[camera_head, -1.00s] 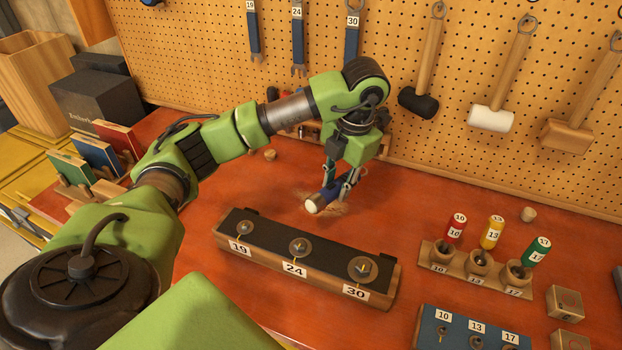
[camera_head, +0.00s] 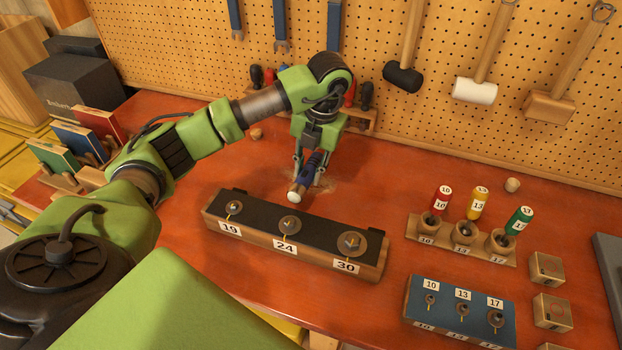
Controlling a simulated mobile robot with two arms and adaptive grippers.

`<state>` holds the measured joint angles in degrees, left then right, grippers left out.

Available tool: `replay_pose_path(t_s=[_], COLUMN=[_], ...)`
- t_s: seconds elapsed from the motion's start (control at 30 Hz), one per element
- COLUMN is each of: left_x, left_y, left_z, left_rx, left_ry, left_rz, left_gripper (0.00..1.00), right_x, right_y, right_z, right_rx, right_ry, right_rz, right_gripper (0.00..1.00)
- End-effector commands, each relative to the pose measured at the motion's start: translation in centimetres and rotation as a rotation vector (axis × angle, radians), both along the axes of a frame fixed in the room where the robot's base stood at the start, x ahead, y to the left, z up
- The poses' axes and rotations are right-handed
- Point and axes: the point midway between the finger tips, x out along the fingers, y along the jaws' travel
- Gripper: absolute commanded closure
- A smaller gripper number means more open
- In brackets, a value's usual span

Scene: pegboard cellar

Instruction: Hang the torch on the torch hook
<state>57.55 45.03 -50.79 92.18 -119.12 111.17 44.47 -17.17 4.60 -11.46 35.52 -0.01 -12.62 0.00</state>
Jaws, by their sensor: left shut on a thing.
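My left gripper (camera_head: 312,165) is shut on the torch, just above the red bench behind the black block. I cannot tell whether the torch still touches the bench. My right gripper is not in view. No torch hook can be made out on the pegboard (camera_head: 425,50).
A black-topped block (camera_head: 284,247) marked 19, 24 and 30 lies in front of the torch. A rack (camera_head: 462,248) with coloured handles and a blue block (camera_head: 458,312) stand to the right. Mallets and spanners hang on the pegboard. A screwdriver rack (camera_head: 358,118) stands behind my gripper.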

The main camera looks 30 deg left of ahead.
Motion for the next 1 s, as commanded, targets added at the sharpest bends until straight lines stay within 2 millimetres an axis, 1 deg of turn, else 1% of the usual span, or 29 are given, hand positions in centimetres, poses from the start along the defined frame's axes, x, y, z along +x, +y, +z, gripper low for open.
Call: replay_pose_path(t_s=[0.07,0.3,0.4,0.67,0.8,0.83,0.87,0.9,1.0], left_x=[-0.1,-0.1,0.0,0.0,0.0,0.0,0.0,0.0,0.0], left_y=[0.0,-0.1,0.0,0.0,0.0,0.0,0.0,0.0,0.0], left_z=[-0.6,-4.0,-4.8,-5.0,-5.6,-5.6,-5.5,-5.4,-5.4], left_rx=[0.0,0.0,0.0,0.0,0.0,0.0,0.0,0.0,0.0], left_ry=[0.002,0.002,0.0,-0.002,-0.001,-0.001,-0.001,-0.001,-0.001], left_rz=[-0.001,-0.001,-0.001,-0.001,-0.001,-0.001,-0.001,-0.001,-0.001], left_gripper=[1.0,1.0,1.0,1.0,1.0,0.73,0.65,0.59,0.59], right_x=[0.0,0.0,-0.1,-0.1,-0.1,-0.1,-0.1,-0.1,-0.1], right_y=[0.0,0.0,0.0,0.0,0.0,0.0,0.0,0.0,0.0], right_z=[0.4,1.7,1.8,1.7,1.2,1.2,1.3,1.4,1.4], right_rx=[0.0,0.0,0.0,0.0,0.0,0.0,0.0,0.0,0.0], right_ry=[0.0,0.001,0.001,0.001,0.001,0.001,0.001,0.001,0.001], right_rz=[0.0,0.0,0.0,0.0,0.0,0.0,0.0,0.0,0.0], right_gripper=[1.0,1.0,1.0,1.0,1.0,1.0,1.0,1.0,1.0])
